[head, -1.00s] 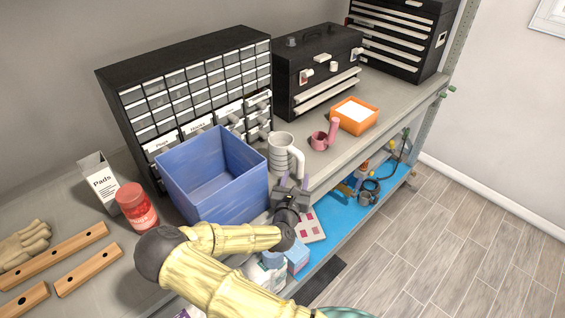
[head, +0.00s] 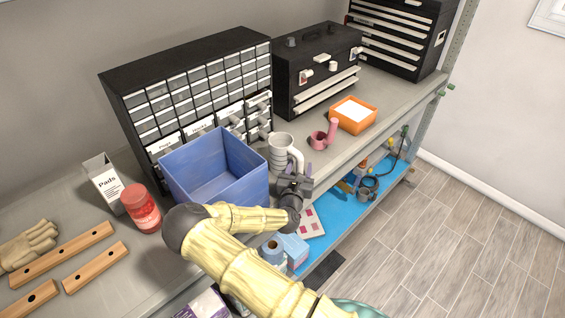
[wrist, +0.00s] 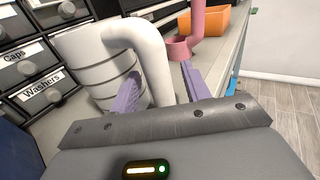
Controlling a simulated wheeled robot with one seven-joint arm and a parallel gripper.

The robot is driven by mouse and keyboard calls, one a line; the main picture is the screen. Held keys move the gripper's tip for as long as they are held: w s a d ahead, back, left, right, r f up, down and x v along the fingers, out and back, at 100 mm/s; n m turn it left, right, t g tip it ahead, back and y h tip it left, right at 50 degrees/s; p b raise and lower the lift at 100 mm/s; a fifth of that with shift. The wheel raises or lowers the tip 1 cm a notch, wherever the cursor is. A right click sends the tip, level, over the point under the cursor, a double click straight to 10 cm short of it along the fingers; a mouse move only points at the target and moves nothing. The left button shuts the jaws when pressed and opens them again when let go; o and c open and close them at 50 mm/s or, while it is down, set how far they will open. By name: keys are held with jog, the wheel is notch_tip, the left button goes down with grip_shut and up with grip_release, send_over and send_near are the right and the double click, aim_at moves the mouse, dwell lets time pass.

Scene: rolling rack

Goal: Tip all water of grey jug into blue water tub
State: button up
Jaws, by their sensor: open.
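The grey jug (head: 281,152) stands upright on the shelf, just right of the blue water tub (head: 243,190). In the wrist view the jug (wrist: 88,62) shows ribbed sides and a thick handle (wrist: 152,62) that faces my gripper. My gripper (head: 298,174) is open at the jug's handle side. In the wrist view the two purple fingers (wrist: 162,88) stand on either side of the handle's lower part, not closed on it. The tub is open-topped; no water is visible in the part of it that shows. The jug's inside is hidden.
A pink mug-like item (head: 322,139) and an orange bin (head: 353,115) stand right of the jug. Drawer cabinet (head: 190,95) and black toolbox (head: 315,75) stand behind. A red jar (head: 141,207) is left of the tub. The shelf's front edge runs below my gripper.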

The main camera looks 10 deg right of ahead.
aim_at(300, 154)
grip_shut()
jog(key=shift+r, duration=0.2)
notch_tip(300, 154, up, 10)
jog(key=b, duration=0.2)
jog(key=shift+f+b, duration=0.1)
jog(key=shift+b, duration=0.3)
jog(key=c, duration=0.7)
grip_release()
grip_shut()
